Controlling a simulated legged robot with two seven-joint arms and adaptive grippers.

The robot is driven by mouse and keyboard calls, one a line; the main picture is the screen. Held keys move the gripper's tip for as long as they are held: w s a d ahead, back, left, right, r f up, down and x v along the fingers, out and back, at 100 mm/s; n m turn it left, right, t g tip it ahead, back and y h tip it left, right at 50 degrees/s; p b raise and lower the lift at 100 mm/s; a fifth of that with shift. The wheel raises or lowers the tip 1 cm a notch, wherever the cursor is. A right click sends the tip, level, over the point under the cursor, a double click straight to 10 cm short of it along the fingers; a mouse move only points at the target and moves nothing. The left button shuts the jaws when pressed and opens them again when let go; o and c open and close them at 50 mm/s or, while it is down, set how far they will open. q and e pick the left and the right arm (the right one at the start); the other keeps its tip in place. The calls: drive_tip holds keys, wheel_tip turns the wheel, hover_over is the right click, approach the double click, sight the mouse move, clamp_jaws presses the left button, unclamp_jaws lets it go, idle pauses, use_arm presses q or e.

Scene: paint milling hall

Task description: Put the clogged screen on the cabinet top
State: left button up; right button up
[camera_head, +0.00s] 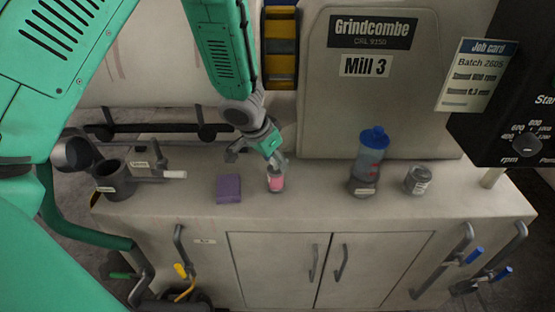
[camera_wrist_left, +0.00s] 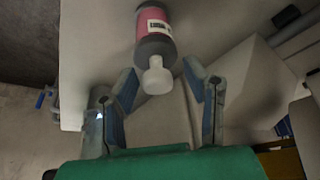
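The cabinet top (camera_head: 320,203) is a pale, wide surface in the head view. I cannot tell which thing is the clogged screen; no label on the small things is readable. My left gripper (camera_head: 258,158) is above the cabinet top, at a small pink-labelled bottle (camera_head: 276,182). In the left wrist view this bottle (camera_wrist_left: 155,35) has a dark shoulder and a white cap. There the left gripper (camera_wrist_left: 162,82) is open, its fingers apart on either side of the cap, with clear gaps. My right gripper is in neither view.
A purple block (camera_head: 228,189) lies left of the bottle. A dark cup (camera_head: 115,180) stands at the left end. A blue-capped container (camera_head: 371,155) and a small grey jar (camera_head: 417,180) stand to the right. The Mill 3 housing (camera_head: 390,110) rises behind.

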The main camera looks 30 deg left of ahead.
use_arm(q)
drive_tip(key=shift+a, duration=0.4)
drive_tip(key=shift+a+r, duration=0.15)
drive_tip(key=shift+r, duration=0.2)
drive_tip(key=d+p+v, duration=0.1)
drive_tip(key=p+v, duration=0.5)
drive_tip(key=v, duration=0.5)
drive_tip(key=s+d+f+n+g+h, duration=0.1)
drive_tip(key=s+d+f, duration=0.2)
drive_tip(key=s+f, duration=0.45)
drive_tip(key=s+d+f+n+g, duration=0.1)
drive_tip(key=s+d+f+g, duration=0.1)
drive_tip(key=s+d+f, duration=0.4)
drive_tip(key=s+a+f+y, duration=0.1)
drive_tip(key=s+a+f, duration=0.1)
drive_tip(key=s+f, duration=0.2)
drive_tip(key=s+a+f+y, duration=0.1)
drive_tip(key=s+a+f, duration=0.2)
drive_tip(key=s, duration=0.6)
drive_tip(key=shift+a+f+g, duration=0.2)
drive_tip(key=shift+f+g, duration=0.2)
drive_tip(key=shift+f, duration=0.3)
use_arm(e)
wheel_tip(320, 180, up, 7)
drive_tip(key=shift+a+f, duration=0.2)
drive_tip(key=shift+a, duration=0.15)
